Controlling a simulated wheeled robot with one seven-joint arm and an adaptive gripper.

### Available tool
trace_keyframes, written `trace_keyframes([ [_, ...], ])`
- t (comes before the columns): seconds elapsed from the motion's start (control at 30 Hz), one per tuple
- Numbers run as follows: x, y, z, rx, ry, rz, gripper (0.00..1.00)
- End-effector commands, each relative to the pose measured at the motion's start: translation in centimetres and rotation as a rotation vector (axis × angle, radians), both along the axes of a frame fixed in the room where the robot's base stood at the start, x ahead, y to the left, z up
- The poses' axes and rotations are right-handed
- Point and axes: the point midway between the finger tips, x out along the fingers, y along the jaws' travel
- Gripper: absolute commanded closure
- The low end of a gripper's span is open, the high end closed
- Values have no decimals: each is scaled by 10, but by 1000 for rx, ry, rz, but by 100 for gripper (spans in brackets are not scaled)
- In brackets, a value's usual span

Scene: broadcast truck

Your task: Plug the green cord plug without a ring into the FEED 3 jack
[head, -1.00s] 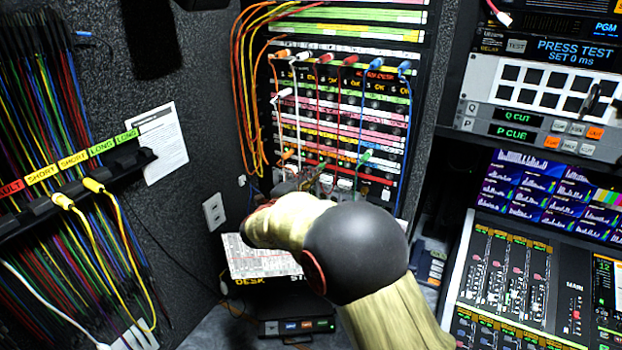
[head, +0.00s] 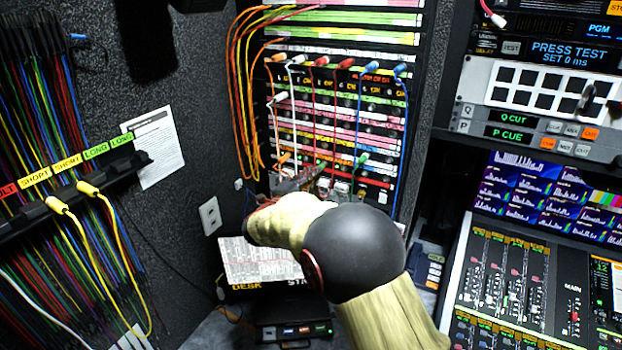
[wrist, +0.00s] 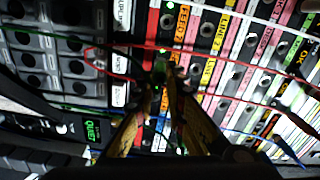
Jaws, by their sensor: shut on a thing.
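My gripper (wrist: 160,95) is close against the patch panel (wrist: 215,75) in the wrist view, its two yellowish fingers shut on a small green plug (wrist: 159,76). The plug's nose points at the panel; I cannot tell if it is in a jack, or whether it bears a ring. An orange label strip (wrist: 181,25) that seems to read FEED runs just above it, its number blurred. In the head view my forearm covers part of the panel's lower rows. Another green plug (head: 362,159) sits in the panel to the right of my gripper.
Red, white and blue cords hang across the panel, and a red cord (wrist: 240,55) crosses near my fingers. Yellow plugs (head: 88,187) hang on the left rack. A mixing desk (head: 520,290) stands at the right.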

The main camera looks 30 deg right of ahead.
Motion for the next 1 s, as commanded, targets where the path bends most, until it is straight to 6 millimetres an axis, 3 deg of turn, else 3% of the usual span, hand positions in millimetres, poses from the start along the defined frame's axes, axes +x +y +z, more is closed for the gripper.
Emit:
trace_keyframes([
  [0.43,6,-9,1,0,-2,-1,100],
  [0.47,6,-9,1,0,-2,-1,86],
  [0.5,6,-9,1,0,-2,-1,84],
  [0.8,5,-8,1,1,-1,0,67],
  [1.0,5,-8,0,1,-1,0,66],
])
